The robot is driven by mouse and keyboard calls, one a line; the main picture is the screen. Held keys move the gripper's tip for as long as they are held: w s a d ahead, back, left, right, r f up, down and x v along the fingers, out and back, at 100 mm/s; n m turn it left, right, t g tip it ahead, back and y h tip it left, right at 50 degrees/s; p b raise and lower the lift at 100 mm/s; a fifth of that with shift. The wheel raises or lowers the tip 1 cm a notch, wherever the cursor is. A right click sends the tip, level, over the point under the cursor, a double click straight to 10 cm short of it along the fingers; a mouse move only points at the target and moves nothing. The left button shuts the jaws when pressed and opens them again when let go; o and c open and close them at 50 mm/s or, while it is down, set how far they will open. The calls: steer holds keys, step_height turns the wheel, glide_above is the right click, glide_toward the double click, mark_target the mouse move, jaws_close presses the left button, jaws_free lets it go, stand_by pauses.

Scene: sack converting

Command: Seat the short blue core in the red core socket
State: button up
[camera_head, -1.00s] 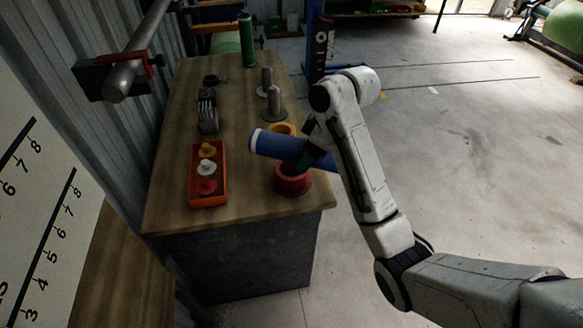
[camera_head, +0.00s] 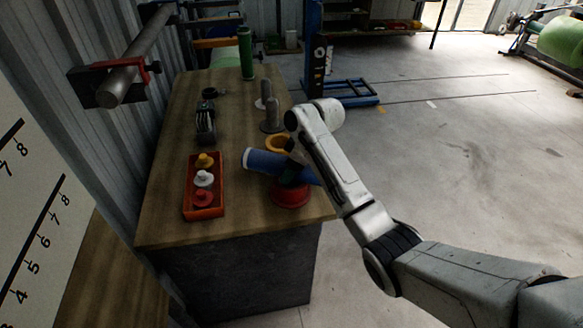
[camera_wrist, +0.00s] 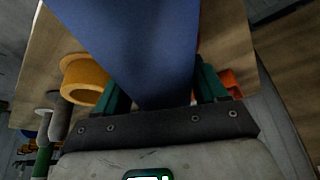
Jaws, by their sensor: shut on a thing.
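The short blue core (camera_head: 266,163) lies nearly level in my gripper (camera_head: 292,172), above the table near its right edge. It also fills the middle of the wrist view (camera_wrist: 140,45), between the green fingers of my gripper (camera_wrist: 155,92). My gripper is shut on it.
A yellow socket (camera_head: 279,143) stands just beyond the core. An orange tray (camera_head: 205,212) with yellow, white and red knobbed pieces sits to the left. Grey posts (camera_head: 271,118) and a green roll (camera_head: 246,55) stand farther back. Bare wood (camera_head: 160,225) is at the front left.

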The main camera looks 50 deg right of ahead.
steer(key=shift+f, duration=0.35)
steer(key=shift+f, duration=0.3)
steer(key=o, duration=1.3)
steer(key=shift+f, duration=0.1)
steer(key=shift+o, duration=0.2)
steer(key=shift+r, duration=0.45)
steer(key=v, duration=1.2)
